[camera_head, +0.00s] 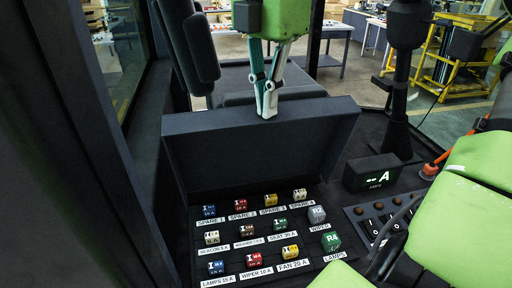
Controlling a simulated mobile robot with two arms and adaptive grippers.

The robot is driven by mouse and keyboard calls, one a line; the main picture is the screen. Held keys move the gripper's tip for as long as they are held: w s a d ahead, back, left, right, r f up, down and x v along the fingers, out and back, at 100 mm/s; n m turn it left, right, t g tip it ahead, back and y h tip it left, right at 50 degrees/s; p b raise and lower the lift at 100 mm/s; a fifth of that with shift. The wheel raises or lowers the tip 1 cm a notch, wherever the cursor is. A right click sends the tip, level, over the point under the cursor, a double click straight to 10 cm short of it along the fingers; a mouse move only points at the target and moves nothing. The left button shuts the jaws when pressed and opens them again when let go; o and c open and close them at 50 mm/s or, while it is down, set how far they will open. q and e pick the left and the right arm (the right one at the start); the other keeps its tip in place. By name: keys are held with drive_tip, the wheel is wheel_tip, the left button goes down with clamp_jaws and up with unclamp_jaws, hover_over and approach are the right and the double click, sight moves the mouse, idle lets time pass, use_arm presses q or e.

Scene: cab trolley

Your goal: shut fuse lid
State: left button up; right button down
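The fuse lid (262,150) is a dark flat panel. It stands raised, nearly upright, at the back of the open fuse box (186,236). Rows of coloured fuses and labelled cubes show in front of it. My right gripper (267,114) comes down from the top with a green body and teal and white fingers. Its fingers are together, with nothing visible between them. The fingertips overlap the middle of the lid's upper edge; I cannot tell if they touch it. My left gripper is not in view.
A small dark display (371,172) with a lit "A" stands right of the lid. Beside it are a tall dark lever (401,95) and a row of switches (378,216). A dark window pillar stands at left.

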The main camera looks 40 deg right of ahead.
drive_tip(key=s+a+f+b, duration=0.5)
drive_tip(key=s+f+b, duration=0.5)
drive_tip(key=f+b, duration=0.1)
drive_tip(key=shift+a+f+b, duration=0.25)
drive_tip(key=shift+a+b, duration=0.15)
drive_tip(key=shift+b, duration=0.25)
idle(2.3)
drive_tip(key=shift+r, duration=0.1)
idle(0.4)
wheel_tip(320, 180, up, 10)
drive_tip(key=w+d+p, duration=0.1)
drive_tip(key=p, duration=0.7)
drive_tip(key=shift+f, duration=0.25)
drive_tip(key=shift+d, duration=0.1)
